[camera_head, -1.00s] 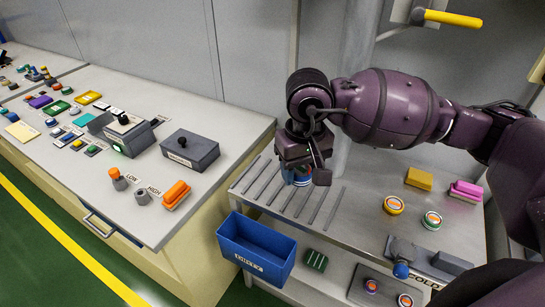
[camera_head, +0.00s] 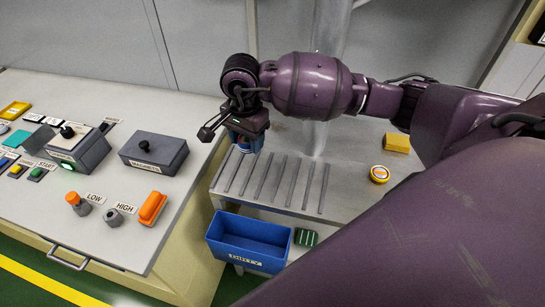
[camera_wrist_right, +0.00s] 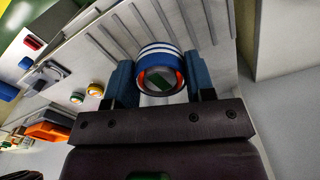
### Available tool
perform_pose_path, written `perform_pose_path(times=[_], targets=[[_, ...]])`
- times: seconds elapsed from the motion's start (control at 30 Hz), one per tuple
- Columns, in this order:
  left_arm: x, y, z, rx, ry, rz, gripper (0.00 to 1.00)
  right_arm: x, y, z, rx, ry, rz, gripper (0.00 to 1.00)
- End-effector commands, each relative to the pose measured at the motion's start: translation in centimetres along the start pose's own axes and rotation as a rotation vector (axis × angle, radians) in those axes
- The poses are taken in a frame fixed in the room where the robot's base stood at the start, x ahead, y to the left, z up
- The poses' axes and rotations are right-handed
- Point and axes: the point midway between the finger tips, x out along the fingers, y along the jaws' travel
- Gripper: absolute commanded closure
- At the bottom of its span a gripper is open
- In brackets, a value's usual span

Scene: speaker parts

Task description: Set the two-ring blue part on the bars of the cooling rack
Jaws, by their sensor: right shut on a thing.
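The two-ring blue part (camera_wrist_right: 160,66) is a short blue cylinder with two white rings and an orange-red inner edge. My right gripper (camera_wrist_right: 160,82) is shut on it, with one finger on each side, in the right wrist view. In the head view the blue part (camera_head: 247,143) shows just under the right gripper (camera_head: 246,134), at the far left end of the cooling rack bars (camera_head: 262,178). I cannot tell whether the part touches the bars. My left gripper is not in view.
The control bench (camera_head: 135,225) stands to the left. Most bars are bare.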

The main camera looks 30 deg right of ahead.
Motion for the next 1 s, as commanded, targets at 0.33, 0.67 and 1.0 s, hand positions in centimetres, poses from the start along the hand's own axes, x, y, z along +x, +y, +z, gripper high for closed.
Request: perform_pose_path(times=[0.33, 0.67, 1.0], targets=[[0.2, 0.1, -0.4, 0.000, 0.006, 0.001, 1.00, 4.7, -0.5, -3.2, 0.642, -0.001, 0.003, 0.82], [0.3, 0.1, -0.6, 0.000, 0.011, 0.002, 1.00, 9.7, 0.2, -6.2, 1.248, 0.000, 0.002, 0.82], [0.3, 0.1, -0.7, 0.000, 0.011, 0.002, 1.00, 13.3, 1.5, -8.3, 1.667, -0.001, -0.001, 0.82]])
